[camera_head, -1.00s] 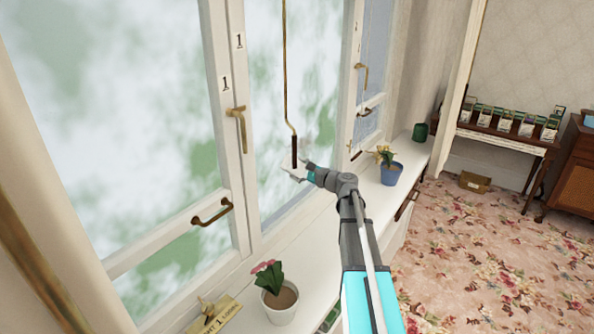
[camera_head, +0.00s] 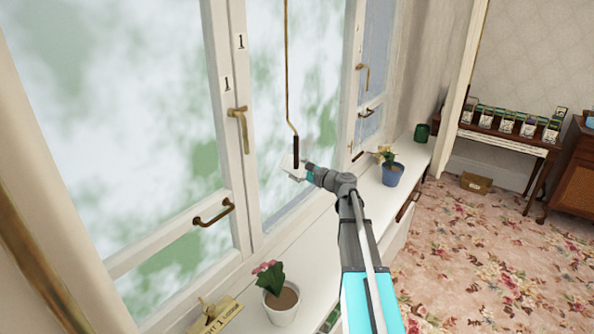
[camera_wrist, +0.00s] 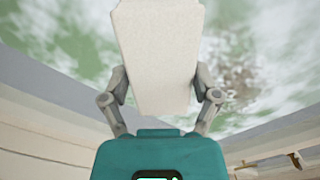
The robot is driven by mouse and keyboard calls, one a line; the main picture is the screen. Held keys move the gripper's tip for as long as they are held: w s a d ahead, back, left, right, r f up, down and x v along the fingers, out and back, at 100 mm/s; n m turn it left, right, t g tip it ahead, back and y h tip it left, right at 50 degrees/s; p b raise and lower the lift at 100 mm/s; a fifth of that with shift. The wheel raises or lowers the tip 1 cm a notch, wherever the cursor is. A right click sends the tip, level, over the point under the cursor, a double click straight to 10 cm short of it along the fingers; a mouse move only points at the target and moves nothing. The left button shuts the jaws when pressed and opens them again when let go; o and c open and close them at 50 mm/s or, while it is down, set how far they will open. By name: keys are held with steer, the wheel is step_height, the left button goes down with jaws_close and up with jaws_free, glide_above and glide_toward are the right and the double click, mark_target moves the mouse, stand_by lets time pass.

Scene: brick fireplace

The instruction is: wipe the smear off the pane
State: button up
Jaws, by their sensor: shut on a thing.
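My gripper (camera_wrist: 162,88) is shut on a flat, pale off-white pad or cloth (camera_wrist: 158,42), with one finger on each side of it. In the head view my gripper (camera_head: 301,172) is by the middle window pane, and the pad (camera_head: 290,164) faces the glass. I cannot tell whether the pad touches the pane (camera_head: 268,75). A brownish-grey speckled smear (camera_wrist: 238,80) shows on the glass right of the pad in the wrist view. In the head view only a faint greyish patch shows just above my gripper.
A brass rod with a dark handle (camera_head: 296,152) hangs close to my gripper. A pink-flowered pot (camera_head: 281,303) and a blue pot (camera_head: 391,173) stand on the white sill. Brass window handles (camera_head: 238,125) stick out from the frames.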

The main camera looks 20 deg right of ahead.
mark_target(301, 163)
steer(key=shift+w+a, duration=0.35)
steer(key=shift+w, duration=0.15)
stand_by(0.4)
steer(key=shift+w+d, duration=0.1)
steer(key=shift+d, duration=0.05)
steer(key=shift+w+d, duration=0.4)
steer(key=shift+d, duration=0.3)
steer(key=shift+w+d, duration=0.4)
steer(key=shift+d, duration=0.25)
steer(key=shift+w+d, duration=0.1)
steer(key=shift+w+d, duration=0.95)
steer(key=shift+d, duration=0.3)
steer(key=shift+w+d, duration=0.45)
steer(key=shift+d, duration=0.3)
steer(key=shift+w+d, duration=0.45)
steer(key=shift+d, duration=0.3)
